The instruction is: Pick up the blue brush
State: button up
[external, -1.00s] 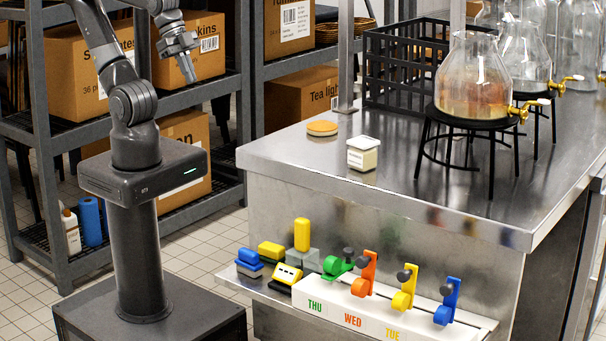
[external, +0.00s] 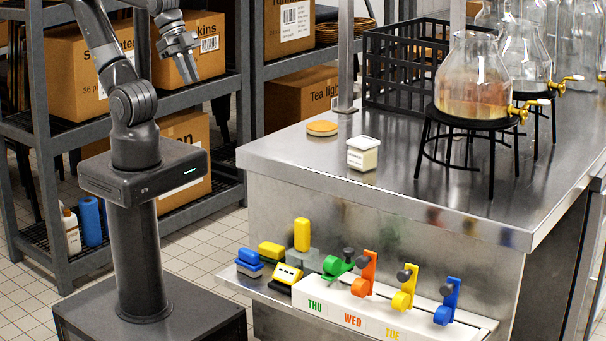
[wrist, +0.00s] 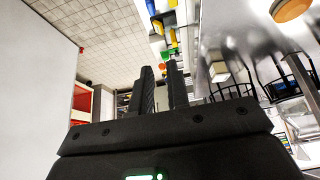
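The blue brush (external: 248,257), a small block with a blue top, sits at the left end of the low shelf on the front of the steel counter. My gripper (external: 190,75) is high up at the upper left, in front of the shelving rack and far from the brush. In the wrist view my gripper (wrist: 161,68) shows two dark fingers with a gap between them and nothing held. Small coloured things on the shelf show at the top of the wrist view, but I cannot tell the brush among them.
Yellow blocks (external: 271,249) stand right beside the brush. A white rack (external: 375,312) with green, orange, yellow and blue tape dispensers fills the shelf further right. The counter (external: 300,155) above holds a white tub (external: 363,154), a round lid (external: 322,128) and glass dispensers on stands.

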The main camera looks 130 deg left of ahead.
jog(key=o, duration=0.9)
jog(key=g, duration=0.1)
send_over(247, 250)
jog(key=s, duration=0.3)
jog(key=shift+m, duration=0.3)
jog(key=f, duration=3.4)
jog(key=shift+w+a+f, duration=0.15)
jog(key=shift+a+f, duration=0.1)
jog(key=shift+f, duration=0.15)
jog(key=shift+d+x, duration=0.15)
jog(key=shift+x, duration=2.35)
jog(key=shift+d+x, duration=0.1)
jog(key=shift+x, duration=2.4)
